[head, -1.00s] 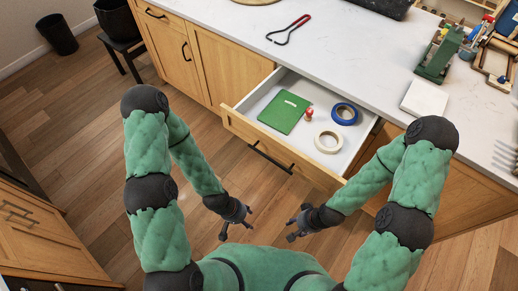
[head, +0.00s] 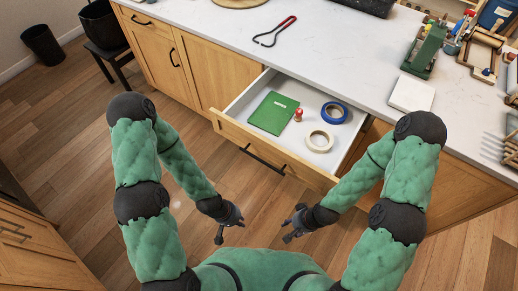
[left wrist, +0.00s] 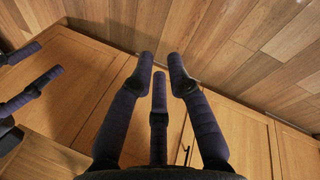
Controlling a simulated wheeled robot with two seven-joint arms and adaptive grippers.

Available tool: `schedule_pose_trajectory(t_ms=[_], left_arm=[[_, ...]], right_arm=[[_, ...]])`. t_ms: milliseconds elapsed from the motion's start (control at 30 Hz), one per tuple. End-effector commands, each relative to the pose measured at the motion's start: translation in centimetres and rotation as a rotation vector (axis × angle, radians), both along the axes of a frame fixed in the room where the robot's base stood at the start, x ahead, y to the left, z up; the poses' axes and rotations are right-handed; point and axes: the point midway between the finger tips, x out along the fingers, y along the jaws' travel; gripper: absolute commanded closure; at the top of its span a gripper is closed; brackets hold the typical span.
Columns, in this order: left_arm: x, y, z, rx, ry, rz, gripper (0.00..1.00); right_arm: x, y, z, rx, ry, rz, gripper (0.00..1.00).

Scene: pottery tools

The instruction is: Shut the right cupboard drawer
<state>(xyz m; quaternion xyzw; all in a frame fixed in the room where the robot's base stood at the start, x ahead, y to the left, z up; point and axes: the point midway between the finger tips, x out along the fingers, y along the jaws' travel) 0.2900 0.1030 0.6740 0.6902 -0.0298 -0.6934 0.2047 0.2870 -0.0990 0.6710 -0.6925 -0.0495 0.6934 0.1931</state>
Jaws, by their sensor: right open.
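The right cupboard drawer (head: 228,124) is pulled out from under the white counter in the head view. Its wooden front bears a black bar handle (head: 262,160). Inside lie a green book (head: 272,113), a small red-topped stamp (head: 298,115), a blue tape roll (head: 334,112) and a cream tape roll (head: 319,141). My left gripper (head: 229,231) is open and empty, in front of the drawer and apart from it. Its spread fingers (left wrist: 160,66) fill the middle of the left wrist view. My right gripper (head: 289,228) is open and empty, also apart from the drawer front.
Cupboard doors (head: 160,60) stand left of the drawer. On the counter (head: 330,50) are a red-handled tool (head: 275,32), a white block (head: 411,94) and a green device (head: 423,50). A dark stool (head: 103,30) and bin (head: 42,44) stand far left. Wooden floor is clear before the drawer.

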Motion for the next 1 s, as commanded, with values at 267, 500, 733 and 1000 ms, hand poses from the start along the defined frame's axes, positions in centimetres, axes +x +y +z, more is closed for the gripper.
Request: schedule_pose_trajectory(t_ms=[267, 500, 733, 1000], left_arm=[[3.4, 4.4, 2.7, 0.046, 0.098, 0.456, 1.00], [6.3, 7.2, 6.4, -0.015, 0.199, 0.952, 1.00], [9.6, 8.7, 10.9, -0.188, 0.290, 1.408, 1.00], [14.2, 10.3, 17.5, -0.531, 0.405, 1.860, 1.00]], right_arm=[[0.0, 0.0, -0.5, 0.000, 0.000, 0.000, 0.56], [0.0, 0.0, -1.0, 0.000, 0.000, 0.000, 0.56], [0.0, 0.0, -1.5, 0.000, 0.000, 0.000, 0.56], [0.0, 0.0, -2.0, 0.000, 0.000, 0.000, 0.56]])
